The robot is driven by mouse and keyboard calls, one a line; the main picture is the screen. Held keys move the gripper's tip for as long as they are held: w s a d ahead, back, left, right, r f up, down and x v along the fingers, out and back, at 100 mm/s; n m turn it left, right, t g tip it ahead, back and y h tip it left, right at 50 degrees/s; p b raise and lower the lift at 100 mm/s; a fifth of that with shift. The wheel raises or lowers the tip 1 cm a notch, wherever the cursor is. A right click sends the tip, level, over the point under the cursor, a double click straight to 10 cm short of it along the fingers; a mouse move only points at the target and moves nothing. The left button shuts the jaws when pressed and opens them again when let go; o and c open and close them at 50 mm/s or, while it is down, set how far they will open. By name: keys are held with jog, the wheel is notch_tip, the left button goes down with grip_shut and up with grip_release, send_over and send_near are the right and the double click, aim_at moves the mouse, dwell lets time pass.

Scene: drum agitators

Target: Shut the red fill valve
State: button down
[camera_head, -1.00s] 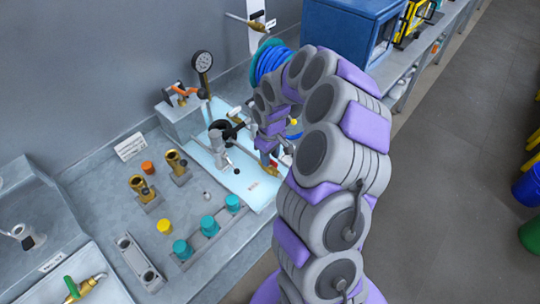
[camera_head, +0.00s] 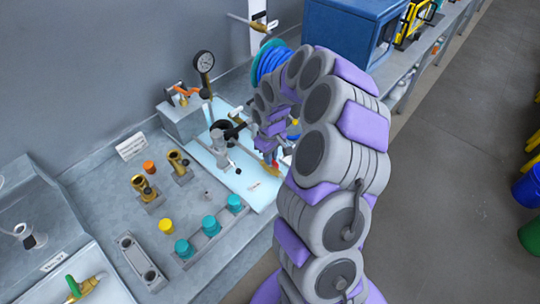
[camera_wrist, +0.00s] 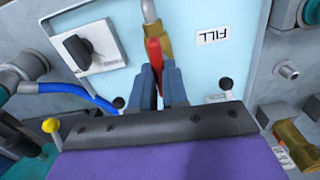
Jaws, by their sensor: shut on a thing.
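The red fill valve has a brass body (camera_wrist: 162,34) and a red lever (camera_wrist: 154,52), at the top centre of the wrist view. The lever points from the brass body toward me, roughly in line with it. My gripper (camera_wrist: 160,80) has its two blue-grey fingers on either side of the red lever, shut on it. An upside-down FILL label (camera_wrist: 214,37) is on the pale blue panel right of the valve. In the head view, my gripper (camera_head: 268,151) is at the panel's right side and partly hides the valve and lever.
A black rotary switch (camera_wrist: 78,48) on a white plate and a blue hose (camera_wrist: 82,91) lie left of the valve. A pressure gauge (camera_head: 204,62) stands behind the panel. Brass fittings (camera_head: 145,188) and teal caps (camera_head: 210,225) occupy the bench at left.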

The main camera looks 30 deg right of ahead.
jog(key=m+p, duration=0.1)
jog(key=m, duration=0.3)
jog(key=shift+d+m, duration=0.1)
jog(key=shift+m, duration=0.3)
jog(key=m+p, duration=0.1)
jog(key=m, duration=0.3)
jog(key=shift+s, duration=0.1)
jog(key=m+p, duration=0.2)
jog(key=m, duration=0.3)
jog(key=shift+m+p, duration=0.85)
jog(key=shift+m, duration=0.95)
jog(key=c, duration=1.1)
grip_release()
jog(key=shift+c, duration=0.2)
